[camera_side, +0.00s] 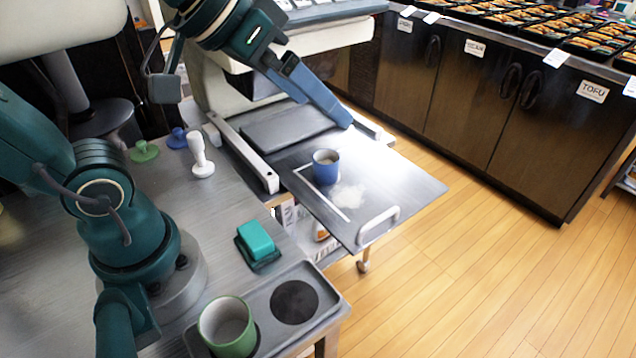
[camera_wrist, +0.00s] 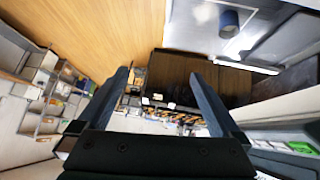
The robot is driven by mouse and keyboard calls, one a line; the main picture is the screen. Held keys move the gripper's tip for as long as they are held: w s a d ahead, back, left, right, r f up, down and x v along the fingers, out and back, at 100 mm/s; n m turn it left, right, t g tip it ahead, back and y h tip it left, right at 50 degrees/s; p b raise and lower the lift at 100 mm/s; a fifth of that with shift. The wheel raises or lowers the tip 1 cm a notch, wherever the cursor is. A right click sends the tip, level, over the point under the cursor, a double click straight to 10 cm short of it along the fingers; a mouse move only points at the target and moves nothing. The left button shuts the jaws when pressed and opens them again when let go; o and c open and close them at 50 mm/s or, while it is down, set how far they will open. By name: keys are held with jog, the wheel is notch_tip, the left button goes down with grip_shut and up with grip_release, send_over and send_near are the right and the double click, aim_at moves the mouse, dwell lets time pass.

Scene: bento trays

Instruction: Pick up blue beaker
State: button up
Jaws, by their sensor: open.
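The blue beaker (camera_side: 326,168) stands upright on a grey metal tray (camera_side: 420,190) that has a white line and a pale spilled patch beside the beaker. The beaker also shows near the top right of the wrist view (camera_wrist: 229,22). My gripper (camera_side: 347,122) is above and behind the beaker in the side view, apart from it. Its two fingers are spread wide with nothing between them in the wrist view (camera_wrist: 165,90). In the side view the fingers overlap, so the gap between them is hidden.
A green beaker (camera_side: 226,325) sits in a dark holder (camera_side: 330,303) at the front. A teal block (camera_side: 256,240), a white stamp-like piece (camera_side: 201,160) and green (camera_side: 144,152) and blue (camera_side: 177,139) knobs are on the grey table. A handle (camera_side: 378,225) rises at the tray's front edge.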

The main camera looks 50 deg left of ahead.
jog(key=w+t, duration=0.2)
jog(key=w, duration=0.3)
jog(key=n+t+y, duration=0.1)
jog(key=n+y, duration=0.6)
jog(key=y, duration=0.2)
send_over(330, 158)
jog(key=s+d, duration=0.3)
jog(key=s, duration=0.1)
jog(key=f, duration=0.2)
jog(key=shift+t, duration=0.3)
jog(key=f, duration=2.4)
jog(key=shift+a+f, duration=0.2)
jog(key=shift+f, duration=0.1)
jog(key=shift+x, duration=2.5)
jog(key=shift+c, duration=0.3)
jog(key=c, duration=1.3)
jog(key=shift+r, duration=0.15)
